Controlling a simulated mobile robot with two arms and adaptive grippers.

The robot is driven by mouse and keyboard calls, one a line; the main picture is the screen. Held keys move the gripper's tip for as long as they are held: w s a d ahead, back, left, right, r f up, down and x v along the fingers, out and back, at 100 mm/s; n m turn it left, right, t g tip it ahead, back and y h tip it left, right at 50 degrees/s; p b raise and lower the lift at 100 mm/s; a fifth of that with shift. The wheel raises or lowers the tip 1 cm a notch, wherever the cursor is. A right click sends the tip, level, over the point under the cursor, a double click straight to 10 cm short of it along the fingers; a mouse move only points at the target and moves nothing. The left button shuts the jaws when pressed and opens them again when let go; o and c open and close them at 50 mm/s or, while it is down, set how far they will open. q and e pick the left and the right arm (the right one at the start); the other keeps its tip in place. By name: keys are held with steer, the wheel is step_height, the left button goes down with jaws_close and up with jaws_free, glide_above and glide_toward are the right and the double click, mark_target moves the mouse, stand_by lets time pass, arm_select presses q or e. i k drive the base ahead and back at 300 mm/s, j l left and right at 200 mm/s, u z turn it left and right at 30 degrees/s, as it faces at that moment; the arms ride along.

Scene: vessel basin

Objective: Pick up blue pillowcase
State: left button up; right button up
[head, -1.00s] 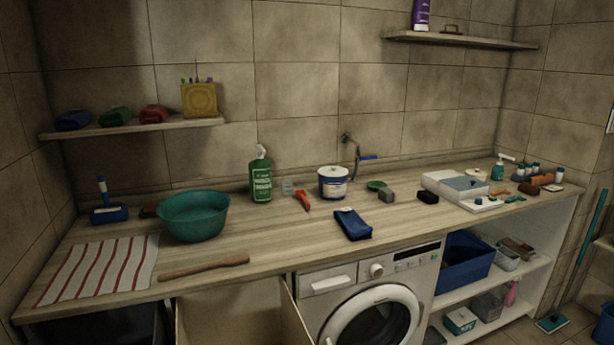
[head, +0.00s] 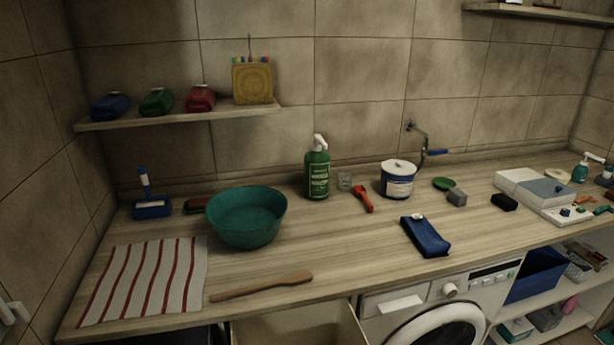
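A folded dark blue cloth (head: 426,237), which looks like the blue pillowcase, lies flat on the wooden counter (head: 350,255) near its front edge, above the washing machine. A small pale patch shows at its top end. Nothing lies on top of it. Neither of my grippers can be made out in the head view, and nothing is touching the cloth.
A teal basin (head: 246,218), a striped cloth (head: 146,280) and a wooden stick (head: 262,286) are on the left. The washing machine (head: 440,305) is below. Counter around the cloth is clear.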

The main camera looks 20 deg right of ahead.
mark_target(427, 239)
steer(key=l+u, duration=0.4)
steer(key=l, duration=1.35)
